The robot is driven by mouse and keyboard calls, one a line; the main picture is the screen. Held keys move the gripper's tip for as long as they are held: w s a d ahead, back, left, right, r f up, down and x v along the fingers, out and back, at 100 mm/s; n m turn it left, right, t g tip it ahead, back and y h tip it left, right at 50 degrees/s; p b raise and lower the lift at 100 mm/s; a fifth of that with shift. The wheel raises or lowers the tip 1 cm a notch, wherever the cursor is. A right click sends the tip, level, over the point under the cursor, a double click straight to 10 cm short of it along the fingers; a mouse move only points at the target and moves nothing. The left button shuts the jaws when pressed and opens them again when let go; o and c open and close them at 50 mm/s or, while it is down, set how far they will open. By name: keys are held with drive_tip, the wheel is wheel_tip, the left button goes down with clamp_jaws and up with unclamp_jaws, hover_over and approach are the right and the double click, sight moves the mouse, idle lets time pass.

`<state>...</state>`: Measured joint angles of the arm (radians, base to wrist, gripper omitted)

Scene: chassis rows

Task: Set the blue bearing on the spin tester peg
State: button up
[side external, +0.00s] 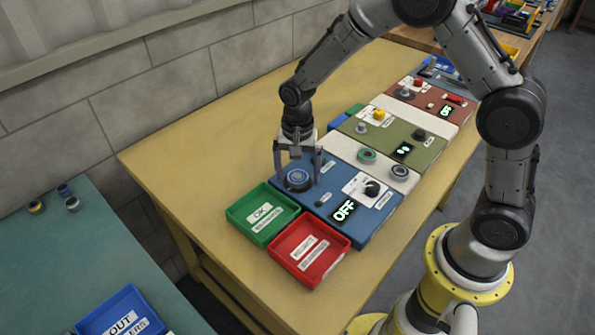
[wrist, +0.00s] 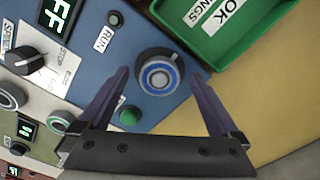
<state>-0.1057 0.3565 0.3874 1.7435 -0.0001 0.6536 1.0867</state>
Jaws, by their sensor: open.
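The blue bearing (side external: 298,176) lies flat on the dark round seat of the blue spin tester panel (side external: 335,205). In the wrist view the bearing (wrist: 160,77) shows as a blue ring with a pale metal centre, and it looks centred on the seat. I cannot clearly make out the peg in its middle. My gripper (side external: 298,180) points down over the seat with its fingers apart, one on each side of the bearing. In the wrist view my gripper (wrist: 160,75) shows a gap between each finger and the bearing. The tester's display (side external: 344,210) reads OFF.
A green OK bin (side external: 245,225) and a red bin (side external: 292,270) stand beside the tester. A black knob (side external: 372,188) and green button (wrist: 130,116) are on its panel. Other station panels (side external: 395,140) run behind.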

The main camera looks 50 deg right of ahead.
wheel_tip(320, 180, up, 14)
idle(0.6)
drive_tip(key=shift+f, duration=0.1)
wheel_tip(320, 180, up, 7)
idle(0.9)
idle(0.5)
